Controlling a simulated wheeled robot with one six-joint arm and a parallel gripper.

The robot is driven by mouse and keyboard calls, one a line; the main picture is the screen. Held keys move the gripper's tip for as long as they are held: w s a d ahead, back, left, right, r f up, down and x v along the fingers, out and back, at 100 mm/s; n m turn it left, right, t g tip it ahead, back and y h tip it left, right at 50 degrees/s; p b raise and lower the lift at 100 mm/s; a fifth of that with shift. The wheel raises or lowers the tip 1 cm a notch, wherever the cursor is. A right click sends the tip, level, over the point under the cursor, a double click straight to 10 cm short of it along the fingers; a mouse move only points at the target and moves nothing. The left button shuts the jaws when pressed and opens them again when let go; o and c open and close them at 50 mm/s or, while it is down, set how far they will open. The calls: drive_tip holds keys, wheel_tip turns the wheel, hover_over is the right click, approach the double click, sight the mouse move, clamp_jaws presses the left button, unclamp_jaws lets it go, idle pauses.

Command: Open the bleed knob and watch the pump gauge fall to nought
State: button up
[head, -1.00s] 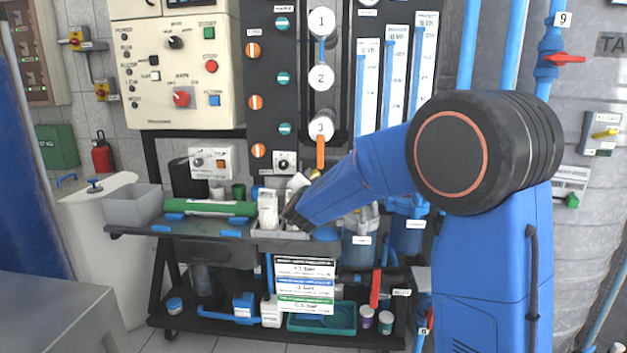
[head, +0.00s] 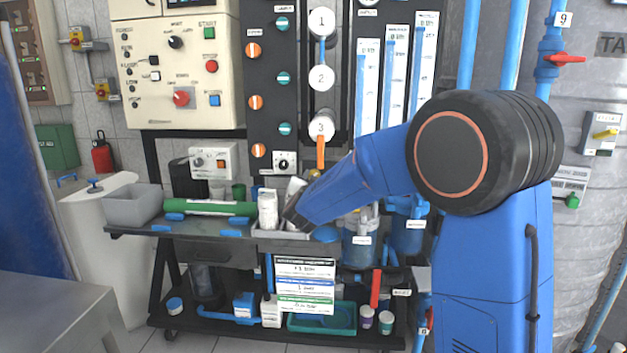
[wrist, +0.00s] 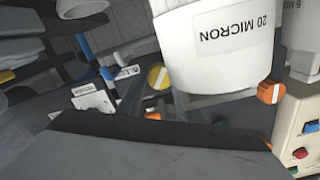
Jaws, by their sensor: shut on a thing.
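My gripper (head: 290,214) is low in front of the rack, at the shelf beside white filter cartridges (head: 268,209). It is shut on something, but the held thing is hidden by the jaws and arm. In the wrist view a dark grey part of my gripper (wrist: 155,145) fills the lower edge. A yellow knob with a white stripe (wrist: 158,76) shows beyond it, apart from that grey edge. I cannot tell whether that is the bleed knob. I cannot pick out the pump gauge or its needle.
The wrist view is upside down; a cartridge marked 20 MICRON (wrist: 225,50) stands very close. A grey bin (head: 133,207) and green tube (head: 205,208) lie left along the shelf. Blue filter housings (head: 361,242) stand right. A cream control box (head: 180,65) hangs above.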

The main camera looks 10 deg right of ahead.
drive_tip(key=shift+n, duration=1.2)
drive_tip(key=o, duration=1)
drive_tip(key=shift+o, duration=0.2)
drive_tip(key=v, duration=1.7)
drive_tip(key=shift+s, duration=0.2)
